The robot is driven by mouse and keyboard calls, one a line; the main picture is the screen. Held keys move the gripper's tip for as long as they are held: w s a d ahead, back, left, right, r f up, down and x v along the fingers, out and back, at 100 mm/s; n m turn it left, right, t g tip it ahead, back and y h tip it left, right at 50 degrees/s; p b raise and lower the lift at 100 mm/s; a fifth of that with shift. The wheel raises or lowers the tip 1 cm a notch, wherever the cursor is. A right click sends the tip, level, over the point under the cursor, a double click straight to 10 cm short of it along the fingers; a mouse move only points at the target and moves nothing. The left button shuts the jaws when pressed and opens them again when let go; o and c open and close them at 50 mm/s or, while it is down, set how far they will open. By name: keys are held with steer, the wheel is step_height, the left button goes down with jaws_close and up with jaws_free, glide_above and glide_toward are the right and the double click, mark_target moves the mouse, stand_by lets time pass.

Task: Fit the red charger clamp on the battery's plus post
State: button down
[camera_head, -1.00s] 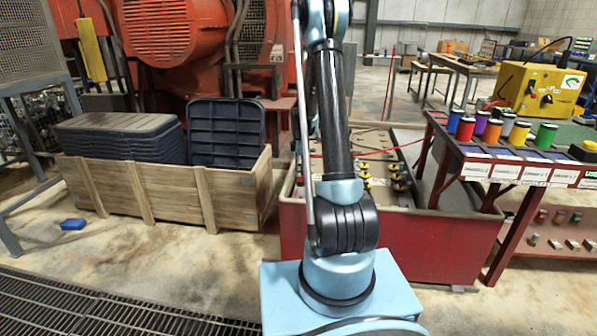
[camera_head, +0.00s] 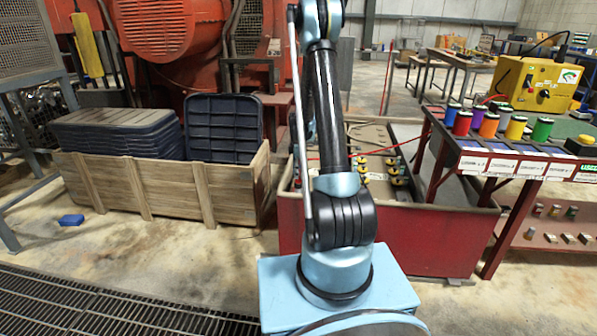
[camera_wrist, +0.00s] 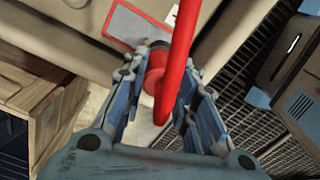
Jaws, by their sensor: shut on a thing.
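My gripper (camera_wrist: 160,82) shows in the wrist view with its two blue-grey fingers around a red piece, the red charger clamp (camera_wrist: 154,76). It is shut on it. A thick red cable (camera_wrist: 180,45) crosses in front of the clamp and hides part of it. In the head view my gripper and the clamp are hidden behind my arm. The yellow charger (camera_head: 532,84) stands on the right-hand table, and a thin red cable (camera_head: 405,143) runs left from it behind my arm. I cannot make out the battery or its plus post with certainty.
A red tub (camera_head: 430,235) with yellow-and-black parts inside stands behind my arm. A wooden crate (camera_head: 130,190) with dark trays is at left. Coloured cans line the table (camera_head: 500,160) at right. A blue block (camera_head: 71,220) lies on open floor.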

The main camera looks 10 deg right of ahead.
steer(key=shift+f, duration=1.75)
steer(key=c, duration=1.2)
jaws_free()
step_height(320, 180, up, 12)
steer(key=shift+f, duration=0.1)
